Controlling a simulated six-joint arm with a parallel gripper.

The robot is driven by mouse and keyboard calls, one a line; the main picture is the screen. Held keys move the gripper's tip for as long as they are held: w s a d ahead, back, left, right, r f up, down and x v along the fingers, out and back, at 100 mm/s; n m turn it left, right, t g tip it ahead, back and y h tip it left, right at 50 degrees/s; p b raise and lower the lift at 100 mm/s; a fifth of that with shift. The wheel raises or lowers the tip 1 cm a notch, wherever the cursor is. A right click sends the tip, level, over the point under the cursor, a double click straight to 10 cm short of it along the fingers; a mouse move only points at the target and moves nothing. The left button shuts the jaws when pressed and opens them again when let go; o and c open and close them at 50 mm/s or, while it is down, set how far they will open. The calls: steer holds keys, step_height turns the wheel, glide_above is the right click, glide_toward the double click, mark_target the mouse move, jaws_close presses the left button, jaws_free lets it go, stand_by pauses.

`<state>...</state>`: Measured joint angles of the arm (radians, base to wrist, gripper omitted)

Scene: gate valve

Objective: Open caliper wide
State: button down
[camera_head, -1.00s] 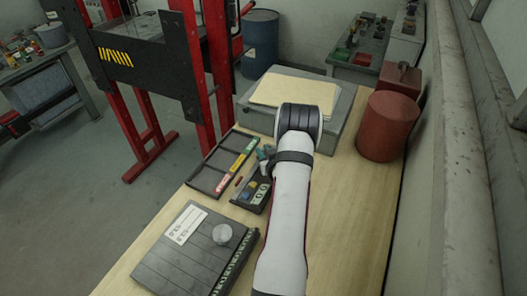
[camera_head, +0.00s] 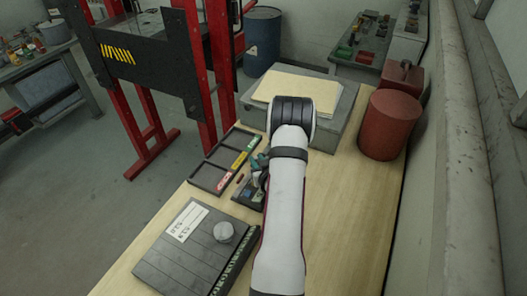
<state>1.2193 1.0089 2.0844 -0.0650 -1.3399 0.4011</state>
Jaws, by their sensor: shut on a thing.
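My gripper (camera_head: 261,176) points down beside the dark holder (camera_head: 243,196), in the middle of the bench. Its teal part shows left of the arm's wrist, and its fingers are small and partly hidden by my white arm. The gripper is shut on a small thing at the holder. This seems to be the caliper, but its jaws and slide cannot be made out, so how far it is open cannot be told. A small blue piece shows in the holder next to the fingers.
A sorting tray (camera_head: 207,178) with red, yellow and green labels lies left of the holder. A grey plate (camera_head: 183,262) with a round knob (camera_head: 224,232) is in front. A red canister (camera_head: 390,125) and a grey block (camera_head: 345,117) stand behind. The right bench is clear.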

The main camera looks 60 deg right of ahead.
steer(key=shift+a, duration=0.9)
steer(key=c, duration=0.8)
jaws_free()
steer(key=shift+o, duration=0.2)
steer(key=v, duration=1.2)
steer(key=shift+d, duration=0.1)
